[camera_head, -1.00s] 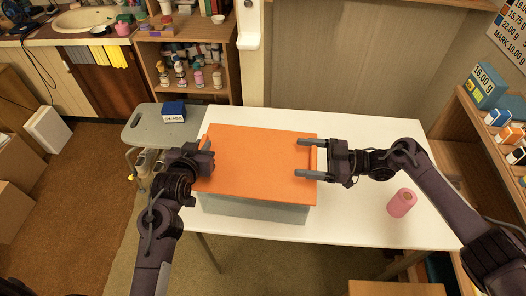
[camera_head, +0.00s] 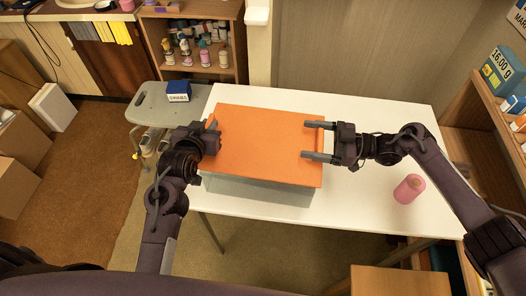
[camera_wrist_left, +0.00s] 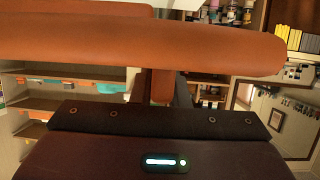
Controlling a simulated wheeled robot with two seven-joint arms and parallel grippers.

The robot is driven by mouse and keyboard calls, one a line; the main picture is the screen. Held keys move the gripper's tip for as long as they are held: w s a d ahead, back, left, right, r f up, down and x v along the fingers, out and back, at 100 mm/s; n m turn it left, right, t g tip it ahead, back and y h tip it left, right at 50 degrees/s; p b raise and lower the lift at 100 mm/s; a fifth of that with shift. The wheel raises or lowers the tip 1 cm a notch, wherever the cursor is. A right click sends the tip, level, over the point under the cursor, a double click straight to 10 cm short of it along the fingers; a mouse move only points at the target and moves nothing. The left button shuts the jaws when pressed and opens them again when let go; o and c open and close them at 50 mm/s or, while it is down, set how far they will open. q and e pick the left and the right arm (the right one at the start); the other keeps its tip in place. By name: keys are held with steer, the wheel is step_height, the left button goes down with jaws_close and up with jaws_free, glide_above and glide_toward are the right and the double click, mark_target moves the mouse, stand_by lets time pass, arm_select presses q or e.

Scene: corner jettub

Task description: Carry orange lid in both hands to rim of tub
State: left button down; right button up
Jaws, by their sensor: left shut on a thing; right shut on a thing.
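The orange lid (camera_head: 262,146) lies flat over the grey tub (camera_head: 258,190) on the white table, covering most of it. Only the tub's front wall shows, and I cannot tell whether the lid touches its rim. My left gripper (camera_head: 212,134) is shut on the lid's left edge, its fingers partly hidden. In the left wrist view the lid's edge (camera_wrist_left: 150,48) crosses the picture, with an orange upright piece (camera_wrist_left: 161,86) between the fingers. My right gripper (camera_head: 308,141) is shut on the lid's right side, one finger behind the other in the picture.
A pink spool (camera_head: 408,189) stands on the white table (camera_head: 370,215) at the right. A blue box (camera_head: 178,91) sits on a grey stool (camera_head: 150,108) at the left. Shelves (camera_head: 500,150) stand close at the right. Table space is clear behind the lid.

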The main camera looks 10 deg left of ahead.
mark_target(313, 146)
arm_select(q)
steer(key=shift+f+b, duration=1.5)
steer(key=shift+f, duration=0.25)
arm_select(e)
steer(key=shift+f, duration=1.8)
arm_select(q)
steer(key=c, duration=1.8)
jaws_free()
steer(key=shift+r, duration=0.1)
arm_select(e)
steer(key=o, duration=0.9)
steer(key=shift+r, duration=0.1)
arm_select(q)
steer(key=o, duration=0.4)
arm_select(e)
steer(key=o, duration=0.3)
arm_select(q)
steer(key=v, duration=1.1)
steer(key=shift+s+r, duration=0.15)
steer(key=shift+s, duration=0.2)
arm_select(e)
steer(key=d, duration=1.2)
